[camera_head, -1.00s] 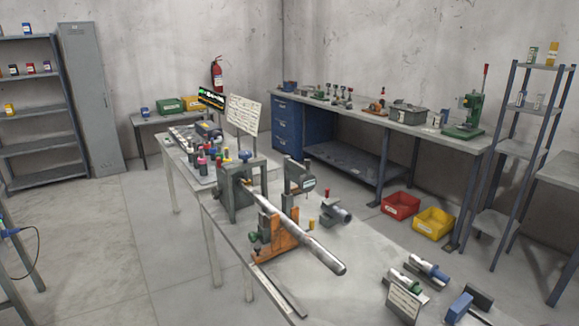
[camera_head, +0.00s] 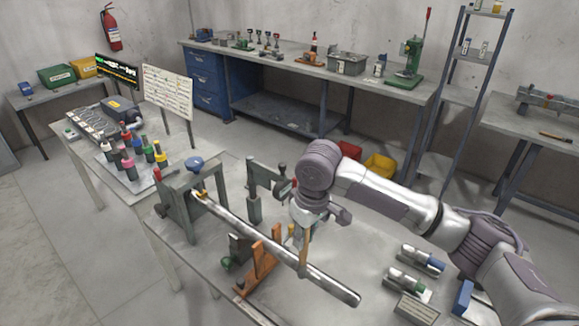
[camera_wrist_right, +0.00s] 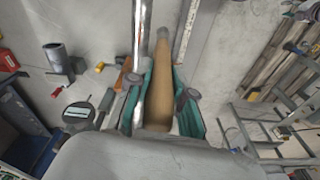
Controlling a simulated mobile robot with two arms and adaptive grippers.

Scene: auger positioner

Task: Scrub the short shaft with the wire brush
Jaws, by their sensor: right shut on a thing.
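A long silver metal shaft (camera_head: 270,245) runs slantwise from the grey clamp stand (camera_head: 183,215) over an orange support (camera_head: 260,262); its near end is free. I cannot tell whether it is the short shaft. My right gripper (camera_head: 303,238) is beside and just above this shaft. It is shut on a wooden handle (camera_head: 304,260). In the right wrist view the handle (camera_wrist_right: 165,85) lies between the green fingers (camera_wrist_right: 158,98), next to the shaft (camera_wrist_right: 143,50). It looks like the wire brush's handle; no bristles can be made out. Contact with the shaft is unclear. My left gripper is out of view.
A dial gauge (camera_wrist_right: 78,116) on a stand is close to the gripper. Two cylindrical parts (camera_head: 422,259) (camera_head: 407,284) and a small sign (camera_head: 415,308) lie on the table's right side. Bottles (camera_head: 128,165) stand at the left. A board (camera_head: 168,98) stands behind them.

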